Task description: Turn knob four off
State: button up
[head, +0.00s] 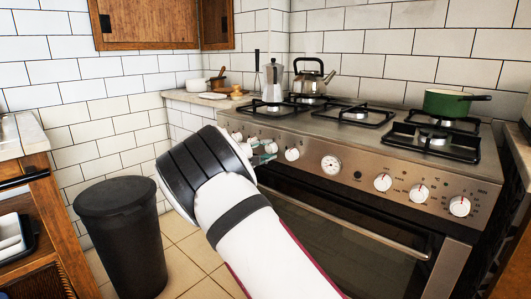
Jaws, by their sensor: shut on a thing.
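The stove front (345,184) carries a row of white knobs. My gripper (264,153) reaches the left part of this row and is shut on a stove knob (271,147), which is partly hidden by the fingers. A free white knob (292,154) sits just right of the fingertips. Three more knobs, at the right (383,182), (418,193) and (459,206), have red marks. Which knob is number four cannot be read. My arm hides part of the stove front.
A moka pot (272,84), a kettle (311,79) and a green pan (446,103) stand on the cooktop. The oven handle (345,222) juts out below the knobs. A dark bin (122,235) stands left of my arm. Some tiled floor (183,268) is clear.

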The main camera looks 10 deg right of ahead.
jog(key=o, duration=1.2)
jog(key=shift+c, duration=0.2)
jog(key=f+v, duration=0.1)
jog(key=v, duration=1.1)
jog(key=shift+r, duration=0.3)
